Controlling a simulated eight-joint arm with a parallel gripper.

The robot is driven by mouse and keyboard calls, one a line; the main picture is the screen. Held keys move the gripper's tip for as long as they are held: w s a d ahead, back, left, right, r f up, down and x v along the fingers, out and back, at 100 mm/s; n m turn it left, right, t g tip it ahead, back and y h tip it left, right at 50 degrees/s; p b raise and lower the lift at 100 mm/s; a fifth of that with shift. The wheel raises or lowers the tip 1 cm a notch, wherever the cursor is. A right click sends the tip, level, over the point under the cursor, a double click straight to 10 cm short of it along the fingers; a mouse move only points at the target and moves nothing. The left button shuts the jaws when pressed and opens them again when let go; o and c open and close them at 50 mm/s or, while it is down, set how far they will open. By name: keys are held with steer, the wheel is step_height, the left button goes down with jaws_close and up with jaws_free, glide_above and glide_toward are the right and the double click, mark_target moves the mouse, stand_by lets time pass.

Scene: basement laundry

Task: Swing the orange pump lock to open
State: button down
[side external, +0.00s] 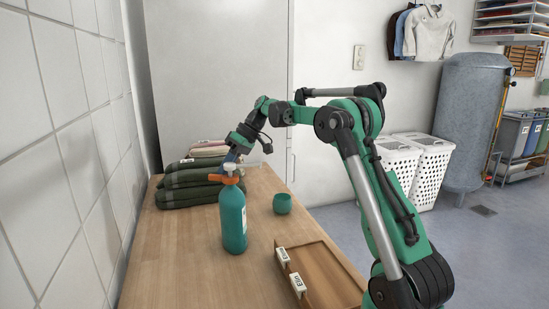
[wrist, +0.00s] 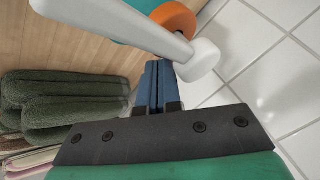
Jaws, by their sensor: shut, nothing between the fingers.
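The teal pump bottle (side external: 234,222) stands upright on the wooden table. It has a white pump head (side external: 230,168) and the orange pump lock (side external: 222,180) around its neck, with a part sticking out to the left. My gripper (side external: 231,158) is at the top of the bottle, close to the pump head. In the wrist view, my blue fingers (wrist: 158,72) are shut together and empty. I cannot tell whether the fingers touch the lock.
Folded dark green towels (side external: 187,192) lie stacked behind the bottle on the left. A teal cup (side external: 282,204) stands to its right. A wooden tray (side external: 325,263) with white labelled tags is at the front right. A tiled wall (side external: 75,130) runs along the left.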

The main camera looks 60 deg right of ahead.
steer(key=v, duration=0.5)
steer(key=shift+s+d+r, duration=0.1)
steer(key=shift+d+r, duration=0.05)
steer(key=shift+r, duration=0.1)
